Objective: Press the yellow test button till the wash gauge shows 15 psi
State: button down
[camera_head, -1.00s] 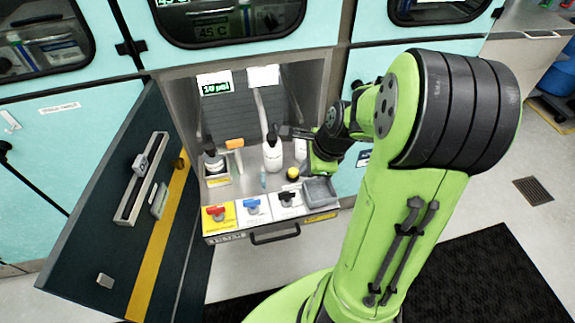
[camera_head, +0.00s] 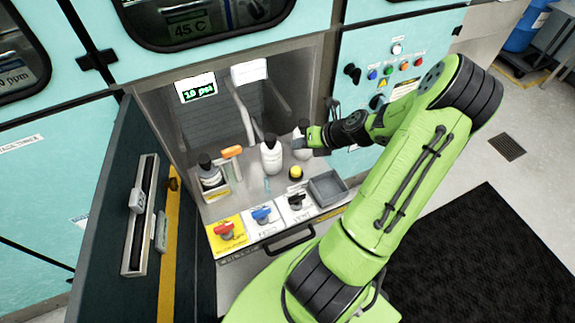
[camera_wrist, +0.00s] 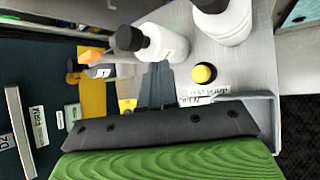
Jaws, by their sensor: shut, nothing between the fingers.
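The yellow button (camera_head: 296,172) is a small round cap on the grey counter of the open bay, and it also shows in the wrist view (camera_wrist: 203,73). The wash gauge (camera_head: 199,90) is a small display on the bay's back wall and appears to read 10 psi.
White bottles (camera_head: 271,156) (camera_head: 302,142) stand close to the gripper. An open dark door (camera_head: 112,235) stands at left.

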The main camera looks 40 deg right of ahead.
jog(key=b, duration=0.8)
send_over(299, 171)
notch_tip(299, 171, down, 8)
jog(key=shift+r, duration=0.1)
jog(key=shift+f, duration=0.5)
jog(key=shift+f, duration=0.15)
dwell(1.1)
jog(key=shift+f, duration=0.25)
jog(key=shift+f, duration=0.6)
dwell(0.7)
jog(key=shift+r+p, duration=1.05)
jog(key=shift+p, duration=0.2)
